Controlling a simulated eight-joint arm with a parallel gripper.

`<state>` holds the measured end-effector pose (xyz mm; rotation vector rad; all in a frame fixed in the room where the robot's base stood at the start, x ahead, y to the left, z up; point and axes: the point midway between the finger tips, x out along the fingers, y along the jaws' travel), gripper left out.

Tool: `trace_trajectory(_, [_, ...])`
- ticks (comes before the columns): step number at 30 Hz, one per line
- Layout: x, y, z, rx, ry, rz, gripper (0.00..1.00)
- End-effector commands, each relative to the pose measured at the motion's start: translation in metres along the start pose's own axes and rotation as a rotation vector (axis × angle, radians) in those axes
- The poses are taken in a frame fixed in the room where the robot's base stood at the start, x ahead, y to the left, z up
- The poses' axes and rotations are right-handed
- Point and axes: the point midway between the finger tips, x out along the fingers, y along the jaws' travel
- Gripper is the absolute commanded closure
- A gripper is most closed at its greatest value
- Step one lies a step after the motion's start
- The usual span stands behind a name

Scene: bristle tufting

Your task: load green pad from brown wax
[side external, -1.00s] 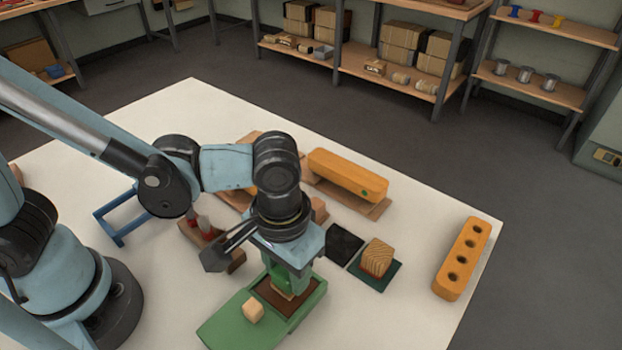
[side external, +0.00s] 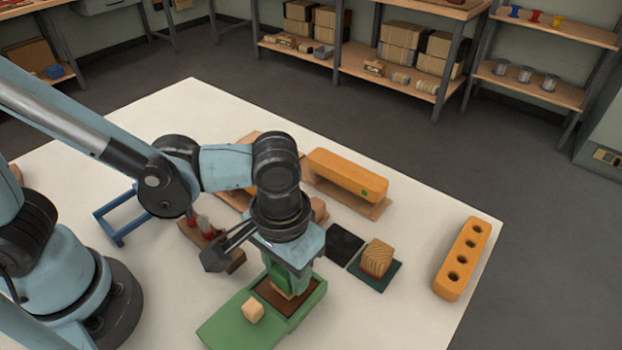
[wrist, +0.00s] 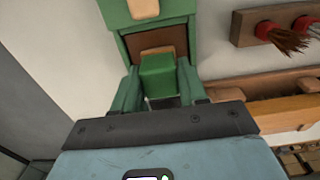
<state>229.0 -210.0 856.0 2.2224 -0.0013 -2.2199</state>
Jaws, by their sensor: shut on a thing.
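My gripper (side external: 285,277) points down over the green tray (side external: 229,322) and is shut on the green pad (wrist: 158,78), a small green block with a tan part (wrist: 157,50) at one end. In the wrist view the pad sits between my fingers, over the brown wax (wrist: 150,40) in the tray's recess. The brown wax also shows around the pad's lower end in the side view (side external: 272,293). I cannot tell whether the pad touches the wax. A small tan block (side external: 253,310) sits on the tray's flat part.
An orange block with several holes (side external: 460,258) lies at the right. A wooden block with a red band (side external: 378,257) stands on a dark green mat. A black mat (side external: 344,244) lies beside it. A holder with red-ended brushes (side external: 228,260) and a blue frame (side external: 120,213) are left.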

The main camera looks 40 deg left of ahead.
Motion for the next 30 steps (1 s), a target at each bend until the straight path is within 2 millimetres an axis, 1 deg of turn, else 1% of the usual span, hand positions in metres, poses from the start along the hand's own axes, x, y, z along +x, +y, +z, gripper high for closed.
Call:
trace_trajectory(24, [-0.059, 0.0, 0.0, 0.0, -0.001, -0.001, 0.82])
trace_trajectory(30, [-0.068, 0.0, 0.0, 0.0, -0.001, -0.001, 0.82])
